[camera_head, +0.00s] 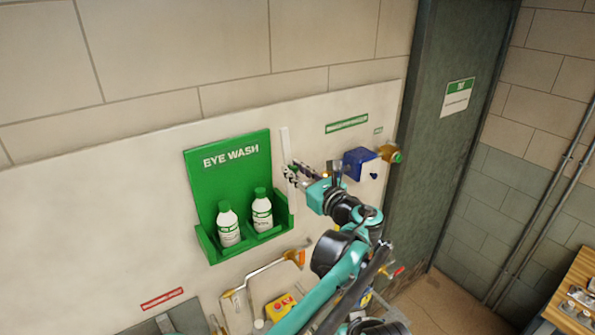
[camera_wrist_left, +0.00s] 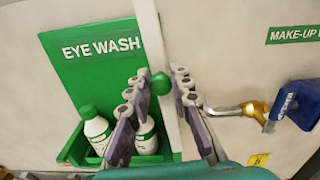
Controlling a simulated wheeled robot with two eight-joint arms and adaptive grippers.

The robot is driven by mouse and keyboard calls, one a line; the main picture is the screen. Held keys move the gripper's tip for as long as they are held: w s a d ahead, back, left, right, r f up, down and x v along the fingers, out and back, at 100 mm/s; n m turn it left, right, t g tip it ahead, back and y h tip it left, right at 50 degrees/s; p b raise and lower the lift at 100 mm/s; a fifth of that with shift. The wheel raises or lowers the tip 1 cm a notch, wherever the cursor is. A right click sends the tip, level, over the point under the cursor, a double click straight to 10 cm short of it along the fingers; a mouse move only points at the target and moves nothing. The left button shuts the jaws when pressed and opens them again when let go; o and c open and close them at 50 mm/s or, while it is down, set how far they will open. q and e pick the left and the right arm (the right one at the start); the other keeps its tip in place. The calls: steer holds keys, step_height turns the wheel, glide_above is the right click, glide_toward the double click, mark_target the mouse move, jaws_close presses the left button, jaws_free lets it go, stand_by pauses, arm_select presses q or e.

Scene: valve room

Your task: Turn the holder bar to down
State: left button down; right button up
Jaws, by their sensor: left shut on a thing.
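A white upright strip (camera_head: 285,146) stands on the wall panel just right of the green eye wash station (camera_head: 235,148). In the left wrist view a round green knob (camera_wrist_left: 160,83) lies in front of this white strip (camera_wrist_left: 152,40); I take it for the end of the holder bar. My left gripper (camera_head: 291,173) reaches the strip from the right. In the wrist view its fingers (camera_wrist_left: 159,90) lie on both sides of the knob and are shut on it. The rest of the bar is hidden or hard to tell from the strip. My right gripper is not in view.
Two white bottles with green caps (camera_head: 228,222) stand in the station's tray, left of my gripper. A blue valve body (camera_head: 360,163) with a brass fitting (camera_head: 389,153) is close on the right. A bent pipe (camera_head: 265,268) and a yellow box (camera_head: 281,307) are below.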

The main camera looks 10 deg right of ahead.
arm_select(q)
steer(key=s+a+f+n+b, duration=0.2)
steer(key=a+n+b, duration=0.1)
steer(key=a+n, duration=0.15)
steer(key=s+a+f+n+b, duration=0.2)
steer(key=a+f+n+b, duration=0.1)
steer(key=a, duration=0.2)
steer(key=s+a+f+n+b, duration=0.1)
steer(key=a+f+n+b, duration=0.3)
steer(key=f+n+b, duration=0.4)
steer(key=shift+s+f+n, duration=0.2)
steer(key=shift+f+n, duration=0.55)
steer(key=shift+f, duration=0.8)
